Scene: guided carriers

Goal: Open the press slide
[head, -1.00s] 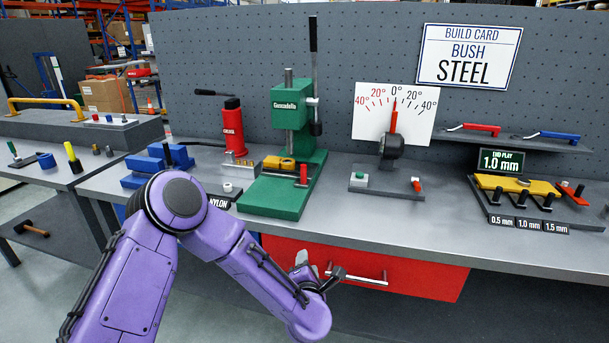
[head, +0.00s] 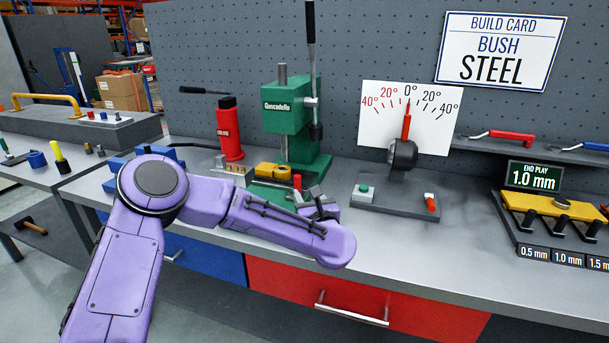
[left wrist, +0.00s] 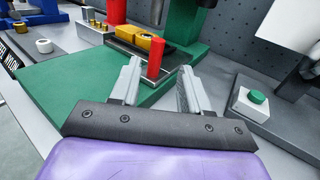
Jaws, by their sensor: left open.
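The green press (head: 287,118) stands on the bench, with a black lever on top. On its green base a slide carries a yellow block (head: 272,169) and an upright red handle (head: 297,182). In the left wrist view the yellow block (left wrist: 142,43) and red handle (left wrist: 156,60) show ahead of my left gripper. My left gripper (head: 312,193) is just in front of the handle in the head view. Its two grey fingers (left wrist: 160,85) are open, with the handle beyond and between them, apart from both as far as I can tell. My right gripper is in neither view.
A red bottle-like press (head: 228,130) stands left of the green press. To the right are a dial gauge (head: 408,108) and a small base with a green button (left wrist: 257,97). A red drawer (head: 270,285) lies below the bench edge.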

